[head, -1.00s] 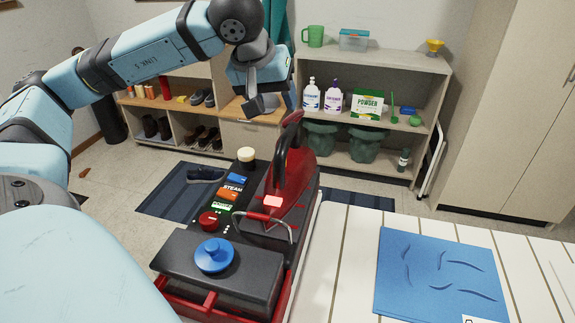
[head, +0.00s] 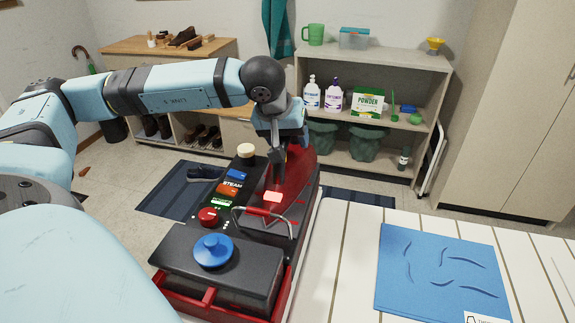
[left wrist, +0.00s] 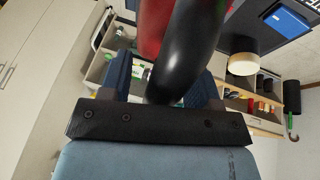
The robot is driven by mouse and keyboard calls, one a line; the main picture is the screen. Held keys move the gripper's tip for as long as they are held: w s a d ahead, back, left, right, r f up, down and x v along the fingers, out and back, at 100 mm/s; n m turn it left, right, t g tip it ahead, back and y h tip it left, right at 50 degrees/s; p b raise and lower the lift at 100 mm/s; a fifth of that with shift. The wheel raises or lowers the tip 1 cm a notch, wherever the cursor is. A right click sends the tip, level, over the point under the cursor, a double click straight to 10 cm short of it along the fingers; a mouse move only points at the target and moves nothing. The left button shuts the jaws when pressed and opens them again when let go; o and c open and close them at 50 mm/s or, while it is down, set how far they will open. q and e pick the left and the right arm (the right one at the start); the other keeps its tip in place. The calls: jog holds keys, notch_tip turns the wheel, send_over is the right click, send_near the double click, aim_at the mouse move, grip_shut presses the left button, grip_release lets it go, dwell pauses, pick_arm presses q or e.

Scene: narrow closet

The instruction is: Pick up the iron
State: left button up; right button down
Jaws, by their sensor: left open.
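The iron (head: 303,168), red with a black handle, stands on the dark steam station (head: 262,232) at the end of the ironing board. My left gripper (head: 276,168) is lowered over the iron's handle and hides much of it. In the left wrist view the black handle (left wrist: 185,60) passes between the two blue fingers of my left gripper (left wrist: 162,85). The fingers are open, on either side of the handle. I cannot tell whether either finger touches it. My right gripper is not in view.
The station has a blue knob (head: 213,251), a red knob (head: 209,217) and a cream knob (head: 246,150). A folded blue cloth (head: 440,275) lies on the striped ironing board (head: 345,260). Shelves (head: 375,55) with bottles stand behind, and a tall cabinet (head: 520,100) stands at right.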

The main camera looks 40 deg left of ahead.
pick_arm(q)
jog(key=shift+c, duration=0.4)
grip_shut()
jog(key=shift+r, duration=0.1)
jog(key=shift+r, duration=0.15)
